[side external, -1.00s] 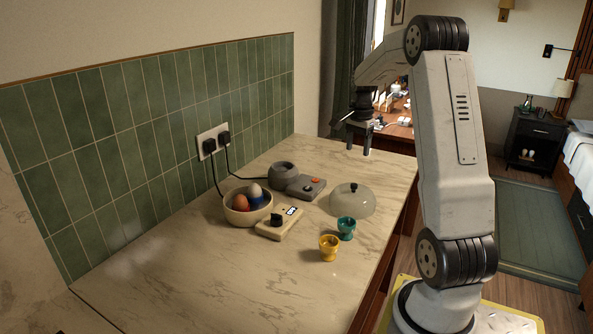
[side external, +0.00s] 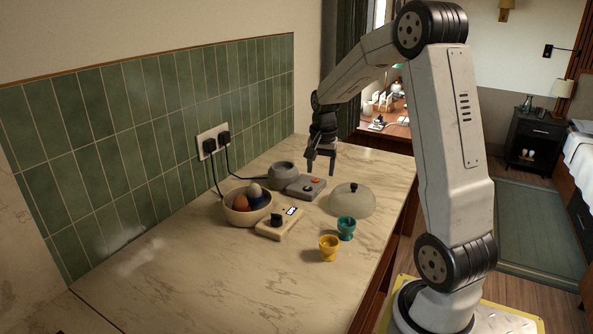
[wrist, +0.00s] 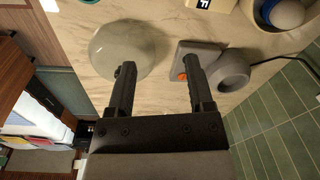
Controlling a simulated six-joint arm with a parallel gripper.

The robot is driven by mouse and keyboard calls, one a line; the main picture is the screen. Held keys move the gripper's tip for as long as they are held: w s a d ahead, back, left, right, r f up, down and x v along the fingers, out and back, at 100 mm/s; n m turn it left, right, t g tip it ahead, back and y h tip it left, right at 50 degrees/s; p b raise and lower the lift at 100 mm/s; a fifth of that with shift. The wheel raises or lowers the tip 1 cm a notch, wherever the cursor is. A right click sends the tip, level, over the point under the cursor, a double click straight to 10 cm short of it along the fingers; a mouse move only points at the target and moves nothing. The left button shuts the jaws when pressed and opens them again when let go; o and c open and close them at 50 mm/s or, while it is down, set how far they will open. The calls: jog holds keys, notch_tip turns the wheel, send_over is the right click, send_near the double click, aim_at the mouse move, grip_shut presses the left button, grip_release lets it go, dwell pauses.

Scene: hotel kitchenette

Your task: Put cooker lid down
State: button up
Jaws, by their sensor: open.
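The cooker lid (side external: 352,203) is a translucent pale dome with a small dark knob. It rests on the marble counter, right of the grey cooker and behind the teal egg cup. In the wrist view the lid (wrist: 112,40) is at the upper left, partly behind one finger. The grey cooker (side external: 283,174) has a round opening and a flat control part with an orange button; in the wrist view the round part (wrist: 232,72) is to the right. My gripper (side external: 320,171) is open and empty above the cooker's control part. It also shows in the wrist view (wrist: 158,66).
A cream bowl (side external: 238,215) holds several eggs. A cream timer-like box (side external: 279,226) lies beside it. Teal (side external: 346,229) and yellow (side external: 328,249) egg cups stand in front. Two plugs with black cords are in the wall socket (side external: 213,142). The front-left counter is clear.

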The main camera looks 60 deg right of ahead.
jog(key=s+a+f+n, duration=0.2)
jog(key=a+n, duration=0.3)
jog(key=a, duration=0.4)
jog(key=s+a+f+n+t, duration=0.1)
jog(key=a+f+n, duration=0.1)
jog(key=a+n, duration=0.3)
jog(key=s+a+f+n+t, duration=0.1)
jog(key=a+n, duration=0.4)
jog(key=a, duration=0.8)
jog(key=shift+s+f+y, duration=0.3)
jog(key=shift+s+f, duration=0.45)
jog(key=shift+s, duration=0.1)
